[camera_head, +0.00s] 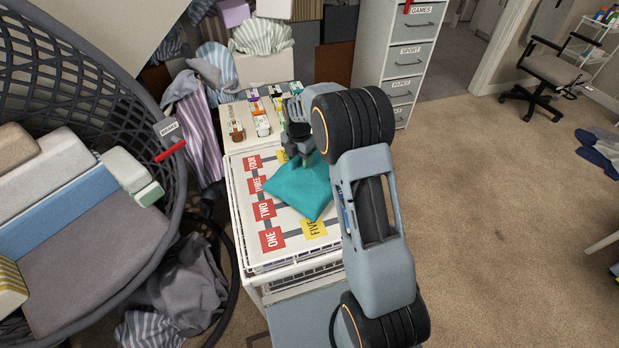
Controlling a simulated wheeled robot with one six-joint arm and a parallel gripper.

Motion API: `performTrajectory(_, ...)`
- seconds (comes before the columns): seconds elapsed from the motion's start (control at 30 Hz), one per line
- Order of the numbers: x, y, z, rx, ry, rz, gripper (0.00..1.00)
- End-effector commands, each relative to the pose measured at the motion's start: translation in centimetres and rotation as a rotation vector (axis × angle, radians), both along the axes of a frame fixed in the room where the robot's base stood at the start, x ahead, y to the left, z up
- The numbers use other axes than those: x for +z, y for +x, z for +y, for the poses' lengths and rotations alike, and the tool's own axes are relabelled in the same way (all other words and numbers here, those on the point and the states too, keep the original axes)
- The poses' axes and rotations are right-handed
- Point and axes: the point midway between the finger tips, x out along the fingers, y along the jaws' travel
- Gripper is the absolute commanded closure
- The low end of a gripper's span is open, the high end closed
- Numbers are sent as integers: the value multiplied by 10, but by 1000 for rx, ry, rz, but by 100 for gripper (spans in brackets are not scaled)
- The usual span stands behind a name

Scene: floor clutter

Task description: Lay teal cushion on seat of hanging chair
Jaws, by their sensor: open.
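The teal cushion (302,195) lies on a white board with red and yellow labels, on top of a white wire-sided unit. My gripper (301,160) is open over the cushion's far edge, its fingers pointing down. I cannot tell whether the fingers touch the cushion. My arm comes in from the right and hides the board's right side. The hanging chair (88,62), a dark woven basket, stands at the left. Its grey seat pad (95,262) shows a bare area. Beige, blue and white cushions lie along its back, and a striped yellow one lies at the left edge.
Clothes (180,290) lie on the floor between chair and unit. A labelled drawer cabinet (402,60) stands behind. The carpet (490,220) at right is mostly open, with an office chair (552,70) further back.

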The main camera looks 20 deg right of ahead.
Motion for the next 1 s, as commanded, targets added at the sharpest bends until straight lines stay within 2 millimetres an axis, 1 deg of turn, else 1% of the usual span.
performTrajectory(0.17,-3,0,0,0,0,0,46)
performTrajectory(0.73,-2,0,0,0,0,1,100)
performTrajectory(1.0,-2,0,0,0,0,0,100)
